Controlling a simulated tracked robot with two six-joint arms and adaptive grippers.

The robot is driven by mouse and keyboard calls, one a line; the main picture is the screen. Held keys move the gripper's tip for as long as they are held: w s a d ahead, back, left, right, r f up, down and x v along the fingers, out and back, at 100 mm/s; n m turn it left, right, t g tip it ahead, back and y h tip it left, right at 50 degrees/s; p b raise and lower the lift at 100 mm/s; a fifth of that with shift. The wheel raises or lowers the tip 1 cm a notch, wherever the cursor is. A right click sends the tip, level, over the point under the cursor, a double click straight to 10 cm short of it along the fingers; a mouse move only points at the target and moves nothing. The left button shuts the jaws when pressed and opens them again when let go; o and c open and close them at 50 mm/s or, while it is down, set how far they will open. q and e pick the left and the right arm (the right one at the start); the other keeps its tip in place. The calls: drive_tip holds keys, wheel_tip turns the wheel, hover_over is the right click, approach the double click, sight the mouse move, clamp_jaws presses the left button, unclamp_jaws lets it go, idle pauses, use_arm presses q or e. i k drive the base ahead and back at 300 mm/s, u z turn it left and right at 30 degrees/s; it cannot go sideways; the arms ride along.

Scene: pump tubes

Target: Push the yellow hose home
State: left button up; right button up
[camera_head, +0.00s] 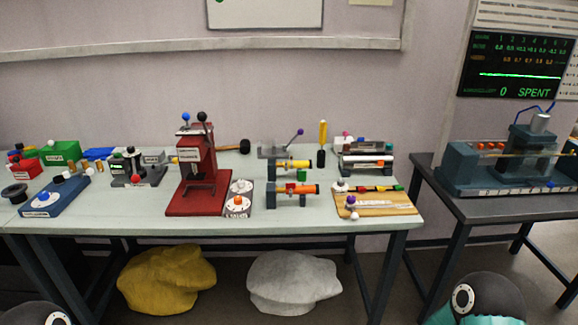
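A short yellow tube (290,165) lies level across a small dark stand in the middle of the table, with a darker orange end at its right. I cannot tell whether this is the yellow hose or how far in it sits. An orange tube (296,189) lies in a similar stand just in front of it. A thin yellow strip (508,154) also shows on the teal machine (465,182) on the right-hand table; it is too small to identify. Neither gripper is in view; only rounded dark arm parts of mine show at the bottom left and bottom right.
The pale table (130,218) carries a red press (196,207), a wooden board with coloured pegs (376,205), a blue box (57,197) and several small fixtures. A dark table (487,209) stands apart to the right. Yellow and white sacks lie below. The front edge has some free room.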

sight(297, 164)
drive_tip(key=u, duration=0.9)
drive_tip(key=k, duration=1.1)
drive_tip(key=u, duration=0.5)
drive_tip(key=i, duration=1.35)
drive_tip(key=z, duration=1.55)
drive_tip(key=i, duration=1.15)
drive_tip(key=z, duration=0.9)
drive_tip(key=k, duration=0.75)
drive_tip(key=z, duration=0.2)
drive_tip(key=i, duration=0.65)
